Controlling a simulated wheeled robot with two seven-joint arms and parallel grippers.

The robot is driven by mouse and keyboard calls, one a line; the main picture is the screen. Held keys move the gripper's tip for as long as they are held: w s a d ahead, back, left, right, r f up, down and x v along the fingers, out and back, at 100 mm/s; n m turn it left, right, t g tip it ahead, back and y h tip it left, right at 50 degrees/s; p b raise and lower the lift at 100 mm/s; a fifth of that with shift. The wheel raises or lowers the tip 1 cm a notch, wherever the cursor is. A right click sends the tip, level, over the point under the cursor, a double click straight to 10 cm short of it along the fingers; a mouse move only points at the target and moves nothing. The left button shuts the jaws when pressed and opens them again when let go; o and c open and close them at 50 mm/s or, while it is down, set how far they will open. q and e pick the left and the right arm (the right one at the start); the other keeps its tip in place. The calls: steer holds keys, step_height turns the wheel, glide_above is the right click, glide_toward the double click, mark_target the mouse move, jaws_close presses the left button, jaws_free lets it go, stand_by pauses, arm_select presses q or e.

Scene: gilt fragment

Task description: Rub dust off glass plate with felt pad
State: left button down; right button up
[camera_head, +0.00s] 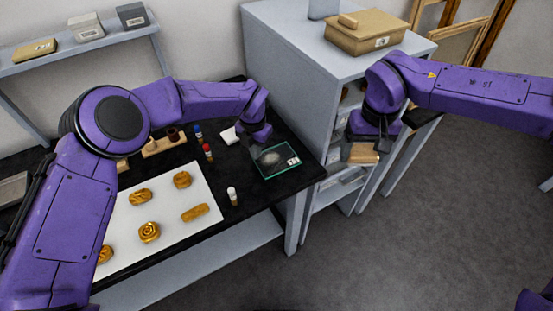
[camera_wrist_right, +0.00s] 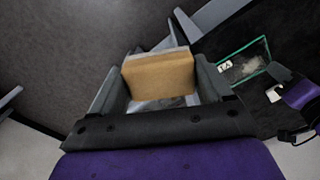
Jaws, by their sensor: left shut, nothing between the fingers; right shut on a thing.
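The glass plate (camera_head: 270,173) lies on the black table top, with a grey dust smudge on it and a white label at its right. It also shows in the right wrist view (camera_wrist_right: 243,50). My left gripper (camera_head: 258,142) is shut and empty, just by the plate's back left edge; whether it touches the plate I cannot tell. My right gripper (camera_head: 362,152) is shut on a tan block, seemingly the felt pad (camera_wrist_right: 158,75), out to the right of the table and beside the shelf unit. The block's underside is hidden.
A white sheet (camera_head: 170,222) with several gilt fragments lies left of the plate. A grey shelf unit (camera_head: 285,60) with a cardboard box (camera_head: 365,32) stands behind. Open floor (camera_head: 430,230) lies at the right.

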arm_select(q)
steer(key=shift+f+b, duration=0.5)
steer(key=shift+f, duration=0.15)
arm_select(e)
steer(key=shift+f, duration=0.5)
arm_select(q)
steer(key=shift+r, duration=0.1)
arm_select(e)
steer(key=shift+r, duration=0.1)
arm_select(q)
steer(key=shift+r+p, duration=1.9)
steer(key=shift+r, duration=1.1)
arm_select(e)
steer(key=shift+r, duration=1.8)
arm_select(q)
steer(key=shift+r, duration=0.2)
arm_select(e)
steer(key=shift+f, duration=0.25)
step_height(320, 180, down, 3)
steer(key=b, duration=0.4)
steer(key=shift+f, duration=0.2)
arm_select(q)
step_height(320, 180, up, 12)
steer(key=shift+f, duration=0.2)
